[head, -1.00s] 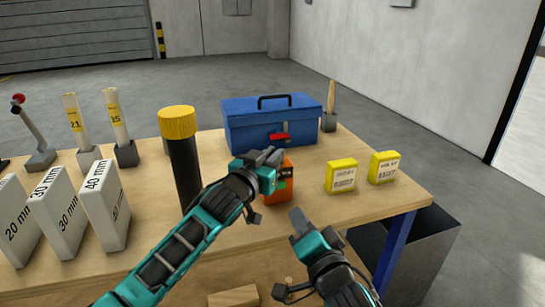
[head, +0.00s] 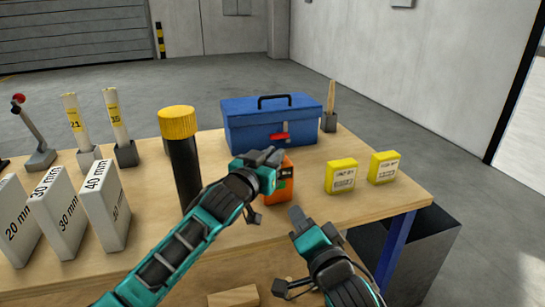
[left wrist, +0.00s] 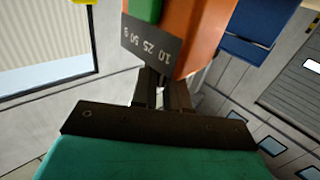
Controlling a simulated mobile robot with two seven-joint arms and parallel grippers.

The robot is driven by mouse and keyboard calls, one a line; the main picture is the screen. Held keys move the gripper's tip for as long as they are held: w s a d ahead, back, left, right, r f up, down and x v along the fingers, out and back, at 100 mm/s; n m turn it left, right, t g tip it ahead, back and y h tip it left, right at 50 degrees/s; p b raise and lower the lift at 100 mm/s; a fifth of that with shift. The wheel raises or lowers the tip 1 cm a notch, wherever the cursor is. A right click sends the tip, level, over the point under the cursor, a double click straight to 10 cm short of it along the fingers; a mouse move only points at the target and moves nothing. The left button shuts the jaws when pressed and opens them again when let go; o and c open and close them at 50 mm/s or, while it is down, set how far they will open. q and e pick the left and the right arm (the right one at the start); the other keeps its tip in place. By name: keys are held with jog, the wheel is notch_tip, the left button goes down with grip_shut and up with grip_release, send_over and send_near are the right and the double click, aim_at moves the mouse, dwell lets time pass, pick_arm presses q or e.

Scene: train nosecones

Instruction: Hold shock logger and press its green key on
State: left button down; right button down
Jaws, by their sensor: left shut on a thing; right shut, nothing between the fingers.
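The shock logger (head: 284,186) is an orange box with a green key (head: 282,184) on the side facing me. It stands on the workbench in the head view. My left gripper (head: 270,160) is shut on the logger and hides its upper left part. In the left wrist view the orange logger (left wrist: 190,35) is between the fingers, with a grey number plate (left wrist: 155,47) and part of the green key (left wrist: 145,10) showing. My right gripper (head: 297,214) is shut and empty, just in front of the logger and below it in the picture, apart from it.
A blue toolbox (head: 270,125) stands behind the logger. Two yellow boxes (head: 341,176) (head: 383,167) sit to the right. A black cylinder with a yellow cap (head: 184,165) and white gauge blocks (head: 106,205) stand to the left. A dark bin (head: 425,250) is beside the wooden bench (head: 385,205).

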jog(key=shift+w+a+r+g+y, duration=0.15)
jog(key=shift+w+a+g, duration=0.2)
jog(key=shift+w+g, duration=1.05)
jog(key=shift+w+a+r+g+y, duration=0.1)
jog(key=shift+w+a+g, duration=0.25)
jog(key=shift+w+g, duration=0.95)
jog(key=shift+w+a+r+g+y, duration=0.15)
jog(key=shift+w+a+g, duration=0.2)
jog(key=shift+w+g, duration=1.05)
jog(key=shift+s+g, duration=0.5)
